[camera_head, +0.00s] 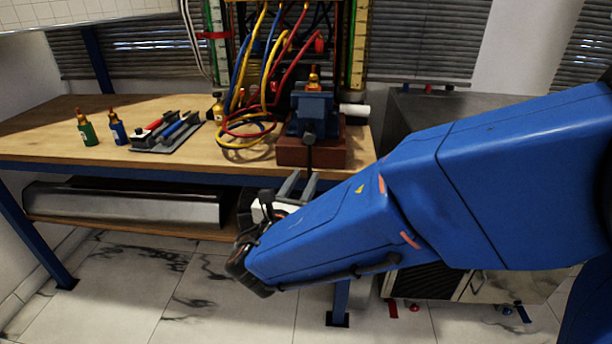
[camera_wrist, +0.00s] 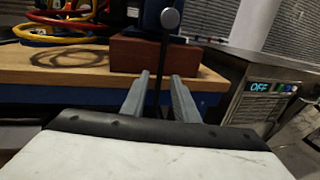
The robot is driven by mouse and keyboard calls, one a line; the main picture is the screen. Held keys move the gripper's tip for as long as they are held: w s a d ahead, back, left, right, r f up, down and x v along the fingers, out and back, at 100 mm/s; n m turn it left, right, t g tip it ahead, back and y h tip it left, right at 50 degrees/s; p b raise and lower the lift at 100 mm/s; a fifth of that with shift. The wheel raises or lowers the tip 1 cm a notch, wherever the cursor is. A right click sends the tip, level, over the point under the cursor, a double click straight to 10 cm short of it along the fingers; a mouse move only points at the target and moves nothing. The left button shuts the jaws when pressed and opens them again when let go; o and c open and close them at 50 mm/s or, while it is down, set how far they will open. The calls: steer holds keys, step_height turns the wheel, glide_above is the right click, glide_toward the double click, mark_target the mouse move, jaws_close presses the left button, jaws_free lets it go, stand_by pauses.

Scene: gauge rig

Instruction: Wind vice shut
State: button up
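The blue vice (camera_head: 312,108) stands on a red-brown block (camera_head: 296,153) at the right end of the bench. The block also shows in the wrist view (camera_wrist: 130,55). The vice's dark handle bar (camera_wrist: 162,50) hangs near upright at its front, with a grey round end (camera_wrist: 170,18) at the top. My gripper (camera_head: 300,180) is in front of the bench edge, below the vice. In the wrist view its two grey fingers (camera_wrist: 159,78) are apart, and the bar's lower part appears between them; contact cannot be told. The jaw gap is not clear.
The wooden bench (camera_head: 60,125) holds a green bottle (camera_head: 87,130), a blue bottle (camera_head: 117,130), a tool tray (camera_head: 165,136) and coloured hoses (camera_head: 245,115) left of the vice. A metal cabinet with an OFF display (camera_wrist: 260,87) stands at the right.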

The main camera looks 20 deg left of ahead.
steer(key=shift+w, duration=1.2)
steer(key=shift+c, duration=0.3)
jaws_close()
stand_by(0.4)
